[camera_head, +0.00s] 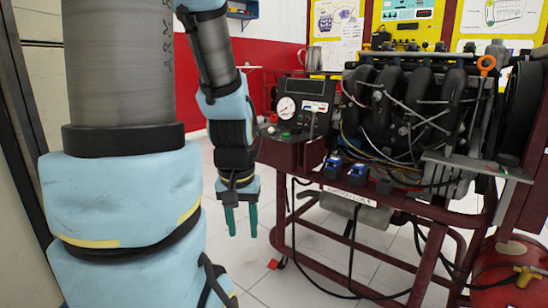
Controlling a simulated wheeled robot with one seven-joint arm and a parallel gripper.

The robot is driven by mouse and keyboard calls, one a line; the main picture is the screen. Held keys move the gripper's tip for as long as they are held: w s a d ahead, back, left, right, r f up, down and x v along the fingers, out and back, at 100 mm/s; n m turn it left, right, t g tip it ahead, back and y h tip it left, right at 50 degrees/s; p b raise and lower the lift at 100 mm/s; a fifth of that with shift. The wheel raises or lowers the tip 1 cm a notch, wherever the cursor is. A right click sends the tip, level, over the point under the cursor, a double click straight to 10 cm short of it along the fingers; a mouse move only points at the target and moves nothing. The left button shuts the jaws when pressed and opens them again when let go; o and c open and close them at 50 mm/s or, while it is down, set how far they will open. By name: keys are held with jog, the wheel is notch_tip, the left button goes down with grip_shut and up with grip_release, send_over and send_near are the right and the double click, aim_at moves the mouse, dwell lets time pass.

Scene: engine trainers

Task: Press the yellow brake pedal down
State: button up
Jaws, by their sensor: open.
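My gripper (242,230) hangs pointing down left of the engine trainer (405,120). Its two teal fingers are apart, with nothing seen between them. A yellow fitting (528,275) shows on a red rounded body at the lower right, well away from my gripper. I cannot tell whether this is the brake pedal. No other yellow pedal shows clearly on the trainer.
The trainer's dark red tubular frame (330,273) stands right of my gripper, with a gauge panel (303,113), blue connectors (345,168) and hanging black cables. A metal plate (478,166) juts out at right. White tiled floor (262,200) is open below my gripper.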

notch_tip(320, 180, up, 35)
jog(key=p, duration=3.3)
jog(key=shift+w+f, duration=0.1)
jog(key=shift+f, duration=0.05)
